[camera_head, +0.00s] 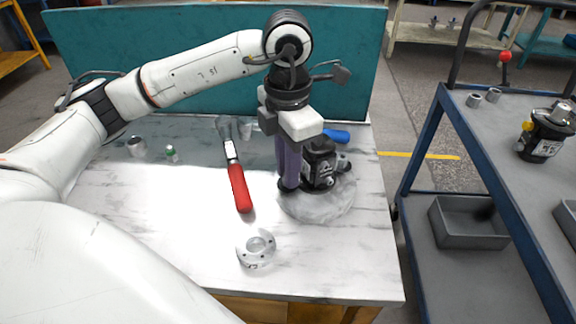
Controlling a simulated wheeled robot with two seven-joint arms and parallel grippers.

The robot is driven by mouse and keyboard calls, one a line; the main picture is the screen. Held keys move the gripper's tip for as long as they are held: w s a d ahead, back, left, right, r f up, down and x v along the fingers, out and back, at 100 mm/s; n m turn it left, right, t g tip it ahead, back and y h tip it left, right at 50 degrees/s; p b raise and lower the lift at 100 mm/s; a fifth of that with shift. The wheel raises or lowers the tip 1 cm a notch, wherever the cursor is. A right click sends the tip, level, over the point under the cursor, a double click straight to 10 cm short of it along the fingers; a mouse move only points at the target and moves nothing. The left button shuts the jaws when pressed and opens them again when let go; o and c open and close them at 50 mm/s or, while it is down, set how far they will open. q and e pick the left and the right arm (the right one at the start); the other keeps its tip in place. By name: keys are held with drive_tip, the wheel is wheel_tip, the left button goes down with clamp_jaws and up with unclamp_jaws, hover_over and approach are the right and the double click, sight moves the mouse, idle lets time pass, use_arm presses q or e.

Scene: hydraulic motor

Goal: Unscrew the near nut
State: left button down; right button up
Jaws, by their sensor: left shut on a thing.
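The black hydraulic motor (322,166) stands upright on a round pale stone-like base (318,205) at the right part of the table. My left gripper (289,187) reaches down from above, just left of the motor. Its long fingers are shut at the near left edge of the motor's foot, where the near nut is hidden between the fingertips. I cannot make out the nut itself. My right gripper is not in view.
A red-handled tool (240,188) lies left of the gripper on the marble-look table (185,215). A round silver flange (256,248) lies nearer. Small metal parts stand at the back left. A blue-framed cart (490,150) is on the right.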

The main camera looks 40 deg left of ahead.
use_arm(q)
drive_tip(key=n, duration=0.4)
drive_tip(key=shift+n+p, duration=0.3)
drive_tip(key=shift+p, duration=0.05)
drive_tip(key=c, duration=1.9)
unclamp_jaws()
drive_tip(key=shift+o, duration=0.2)
